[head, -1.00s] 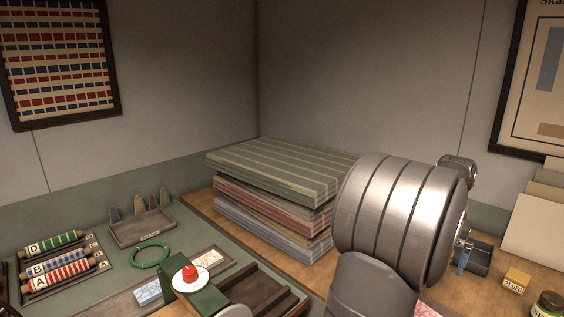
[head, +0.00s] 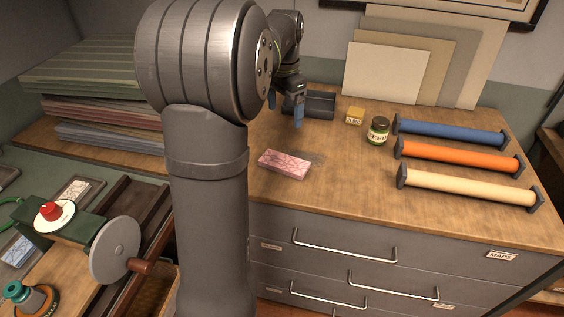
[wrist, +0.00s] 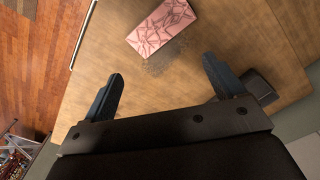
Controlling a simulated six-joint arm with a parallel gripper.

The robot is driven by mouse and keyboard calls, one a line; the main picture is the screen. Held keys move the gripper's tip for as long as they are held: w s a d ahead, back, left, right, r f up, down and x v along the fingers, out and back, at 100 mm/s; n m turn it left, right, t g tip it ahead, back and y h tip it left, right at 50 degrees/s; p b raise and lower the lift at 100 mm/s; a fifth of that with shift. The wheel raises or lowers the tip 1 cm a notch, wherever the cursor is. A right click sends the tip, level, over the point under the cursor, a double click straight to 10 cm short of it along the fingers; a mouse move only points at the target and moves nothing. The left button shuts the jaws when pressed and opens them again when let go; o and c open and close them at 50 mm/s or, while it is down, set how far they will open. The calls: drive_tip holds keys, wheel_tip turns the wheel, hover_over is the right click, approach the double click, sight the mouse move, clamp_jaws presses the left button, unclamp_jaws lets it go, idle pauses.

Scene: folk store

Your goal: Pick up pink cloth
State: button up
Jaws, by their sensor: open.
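The pink cloth (head: 285,164) is a flat, folded, block-like piece with a darker line pattern. It lies on the wooden counter top near the front edge, just right of my arm in the head view. In the wrist view the pink cloth (wrist: 162,27) is at the top, beyond the fingertips and apart from them. My gripper (head: 298,112) hangs above the counter behind the cloth, with blue-grey fingers pointing down. In the wrist view my gripper (wrist: 162,80) has its two fingers spread wide, with nothing between them but counter.
A dark tray (head: 318,104) stands behind my gripper. Blue, orange and cream rolls (head: 455,152) fill the right side. Stacked fabrics (head: 95,100) lie at the left. A grey smudge marks the counter beside the cloth.

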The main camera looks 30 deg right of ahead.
drive_tip(key=m, duration=1.3)
hover_over(284, 162)
wheel_tip(284, 162, down, 12)
drive_tip(key=shift+w+d+f, duration=0.1)
drive_tip(key=shift+d, duration=0.05)
drive_tip(key=shift+f, duration=2.65)
drive_tip(key=shift+c, duration=0.5)
drive_tip(key=c, duration=1)
